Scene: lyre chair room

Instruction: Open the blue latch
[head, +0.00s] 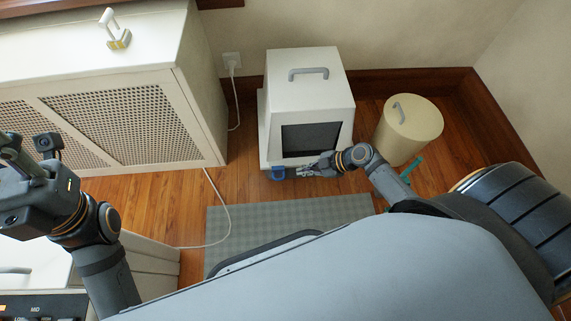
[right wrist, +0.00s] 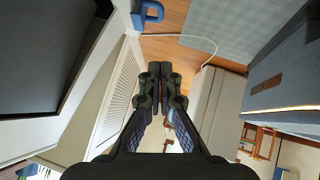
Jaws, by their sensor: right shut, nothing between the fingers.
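The blue latch (head: 278,173) is a small blue loop at the lower front left of a white box (head: 276,100) with a grey top handle and a dark front panel (head: 311,138). It also shows in the right wrist view (right wrist: 153,13), near the top edge. My right gripper (head: 302,171) is shut and empty, just right of the latch, in front of the box. In the right wrist view its fingertips (right wrist: 160,70) are together, and the latch lies beyond them, apart. My left gripper (head: 10,148) is at the far left edge, partly cut off; its jaws are unclear.
A cream round bin (head: 408,130) stands right of the box. A white cabinet with mesh panels (head: 125,120) stands to the left, with a white-and-yellow item (head: 118,40) on top. A grey mat (head: 245,225) and a white cable (head: 222,205) lie on the wooden floor.

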